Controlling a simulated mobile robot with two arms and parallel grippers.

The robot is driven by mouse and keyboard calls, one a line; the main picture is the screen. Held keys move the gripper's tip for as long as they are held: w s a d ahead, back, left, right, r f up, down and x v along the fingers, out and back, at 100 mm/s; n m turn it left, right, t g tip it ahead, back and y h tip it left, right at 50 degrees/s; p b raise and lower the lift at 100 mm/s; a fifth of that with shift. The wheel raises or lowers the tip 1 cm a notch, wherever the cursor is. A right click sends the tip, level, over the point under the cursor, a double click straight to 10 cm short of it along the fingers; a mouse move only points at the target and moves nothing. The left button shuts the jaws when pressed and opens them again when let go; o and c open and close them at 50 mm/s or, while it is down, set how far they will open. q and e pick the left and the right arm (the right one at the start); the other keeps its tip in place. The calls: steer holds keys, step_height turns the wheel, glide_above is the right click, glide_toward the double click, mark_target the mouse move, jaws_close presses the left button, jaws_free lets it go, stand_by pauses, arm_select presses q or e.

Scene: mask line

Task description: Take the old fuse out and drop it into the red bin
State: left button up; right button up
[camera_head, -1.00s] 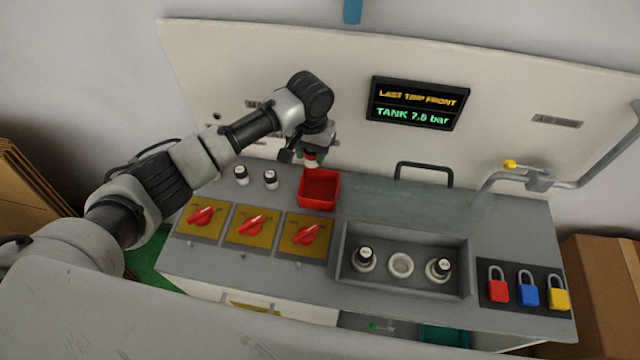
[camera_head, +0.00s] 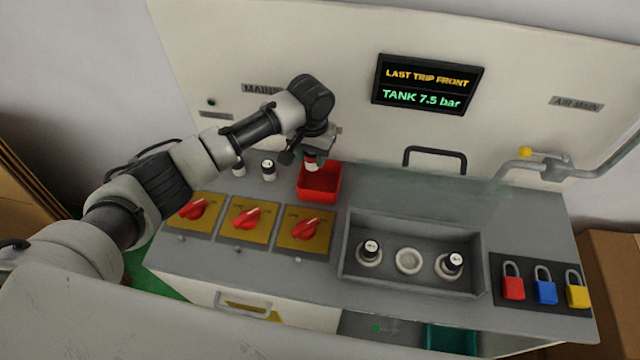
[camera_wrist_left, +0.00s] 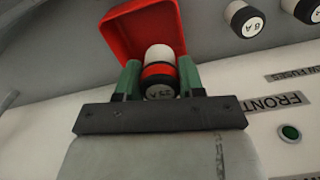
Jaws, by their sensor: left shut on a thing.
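My left gripper (camera_head: 312,152) is shut on the old fuse (camera_head: 311,163), a white and dark cylinder with a red band. The red bin (camera_head: 319,195) is a small open box on the bench top, below and just in front of the gripper. In the left wrist view the fuse (camera_wrist_left: 158,72) sits between the green fingers (camera_wrist_left: 158,80), with the red bin (camera_wrist_left: 120,30) behind it. The tray (camera_head: 345,270) holds three sockets. The middle socket (camera_head: 408,261) is empty, and the outer two hold fuses (camera_head: 371,249) (camera_head: 452,264). My right gripper is not in view.
Two spare fuses (camera_head: 268,169) (camera_wrist_left: 243,18) stand left of the bin. Three red rotary switches (camera_head: 247,218) lie in front. A clear raised cover (camera_head: 420,190) with a black handle (camera_head: 436,150) stands behind the tray. Padlocks (camera_head: 545,290) are at right.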

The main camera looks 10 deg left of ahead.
arm_select(q)
steer(key=o, duration=1)
steer(key=shift+r, duration=0.1)
step_height(320, 180, up, 11)
steer(key=shift+f+b, duration=0.15)
steer(key=shift+b, duration=0.75)
